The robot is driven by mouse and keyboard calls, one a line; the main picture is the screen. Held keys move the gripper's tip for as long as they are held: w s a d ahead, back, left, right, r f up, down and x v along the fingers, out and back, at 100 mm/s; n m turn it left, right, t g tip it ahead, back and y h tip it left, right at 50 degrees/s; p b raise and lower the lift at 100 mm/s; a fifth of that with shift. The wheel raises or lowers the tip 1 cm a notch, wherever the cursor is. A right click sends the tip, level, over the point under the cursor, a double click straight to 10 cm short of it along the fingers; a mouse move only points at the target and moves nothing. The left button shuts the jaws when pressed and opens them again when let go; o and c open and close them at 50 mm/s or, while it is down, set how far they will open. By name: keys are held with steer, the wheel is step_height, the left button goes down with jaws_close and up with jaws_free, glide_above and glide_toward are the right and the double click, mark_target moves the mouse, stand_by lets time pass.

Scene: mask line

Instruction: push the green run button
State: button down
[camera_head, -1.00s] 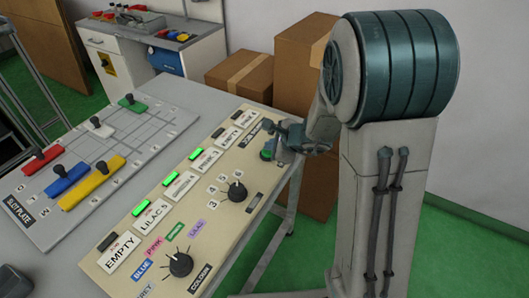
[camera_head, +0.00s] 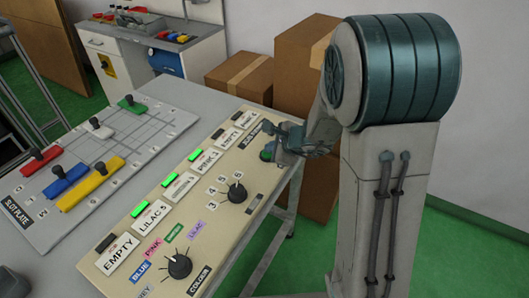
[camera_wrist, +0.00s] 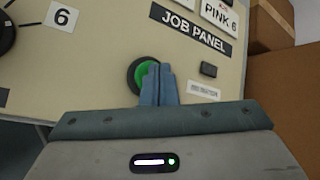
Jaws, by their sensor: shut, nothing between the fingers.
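The green run button (camera_wrist: 141,77) is round, in a black ring, on the beige job panel (camera_wrist: 95,60). My gripper (camera_wrist: 160,68) is shut and empty. In the wrist view its fingertips overlap the right part of the button; I cannot tell whether they touch it or whether it is pressed in. In the head view the button (camera_head: 266,155) shows as a small green patch beside my gripper (camera_head: 273,147), at the panel's far right part.
A small black button (camera_wrist: 208,70) lies right of the green one. The panel also carries a number dial (camera_head: 237,193), a colour dial (camera_head: 180,266) and label rows with green lights. A slot plate (camera_head: 75,215) with coloured handled pieces lies left. Cardboard boxes (camera_head: 300,65) stand behind.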

steer(key=shift+f, duration=0.2)
steer(key=shift+r, duration=0.15)
stand_by(0.4)
steer(key=shift+r+p, duration=0.45)
steer(key=shift+r, duration=0.35)
step_height(320, 180, up, 5)
steer(key=p, duration=0.4)
stand_by(0.6)
